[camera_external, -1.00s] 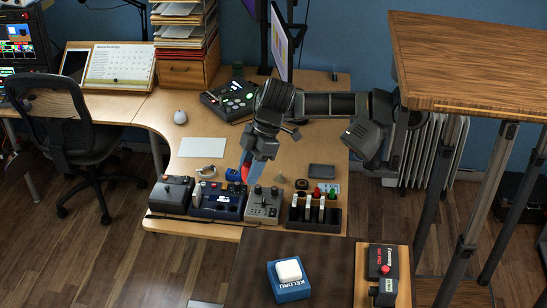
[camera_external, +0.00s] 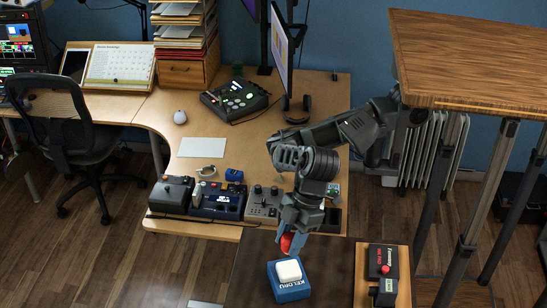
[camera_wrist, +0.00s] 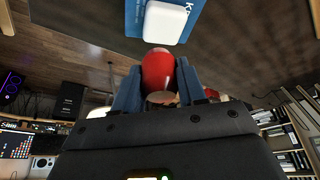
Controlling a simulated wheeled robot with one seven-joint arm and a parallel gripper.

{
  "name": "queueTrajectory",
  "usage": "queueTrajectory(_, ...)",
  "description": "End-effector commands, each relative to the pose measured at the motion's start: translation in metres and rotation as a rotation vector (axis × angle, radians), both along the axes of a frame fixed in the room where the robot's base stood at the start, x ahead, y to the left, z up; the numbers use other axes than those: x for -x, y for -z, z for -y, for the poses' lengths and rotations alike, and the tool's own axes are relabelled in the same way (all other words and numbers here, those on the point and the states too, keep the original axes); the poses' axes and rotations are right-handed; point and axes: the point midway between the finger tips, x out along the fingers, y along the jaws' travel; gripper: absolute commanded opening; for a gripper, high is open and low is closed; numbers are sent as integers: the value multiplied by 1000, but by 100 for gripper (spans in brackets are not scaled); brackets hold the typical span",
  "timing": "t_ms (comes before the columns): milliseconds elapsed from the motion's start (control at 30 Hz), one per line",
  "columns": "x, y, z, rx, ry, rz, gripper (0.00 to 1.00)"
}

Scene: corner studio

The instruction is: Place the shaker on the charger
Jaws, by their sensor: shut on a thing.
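My gripper (camera_external: 290,240) is shut on the red, rounded shaker (camera_external: 286,242). In the wrist view the shaker (camera_wrist: 158,70) sits between the two blue fingers of my gripper (camera_wrist: 157,84). The charger appears to be the blue block with a white rounded pad on top (camera_external: 289,271), marked KELDRU, on the dark tabletop in front of the desk. The shaker is just behind the white pad in the outside view, close to it; I cannot tell whether they touch. In the wrist view the white pad (camera_wrist: 165,22) shows just beyond the shaker.
A black device with a red knob (camera_external: 384,262) stands on a wooden board right of the blue block. Control boxes (camera_external: 217,200) line the desk's front edge. A tall wooden table (camera_external: 470,60) stands at the right. The dark tabletop (camera_external: 335,265) around the block is mostly clear.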

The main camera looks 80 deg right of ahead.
Motion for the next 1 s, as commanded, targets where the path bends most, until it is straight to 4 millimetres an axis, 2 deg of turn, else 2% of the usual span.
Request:
queueTrajectory(100,1,5,-11,0,3,1,11)
queueTrajectory(233,1,12,-14,0,4,2,11)
queueTrajectory(500,0,45,-14,-1,3,2,11)
queueTrajectory(933,1,51,-14,-1,2,1,11)
queueTrajectory(967,1,51,-14,-1,2,2,41)
queueTrajectory(1000,1,51,-14,-1,3,2,45)
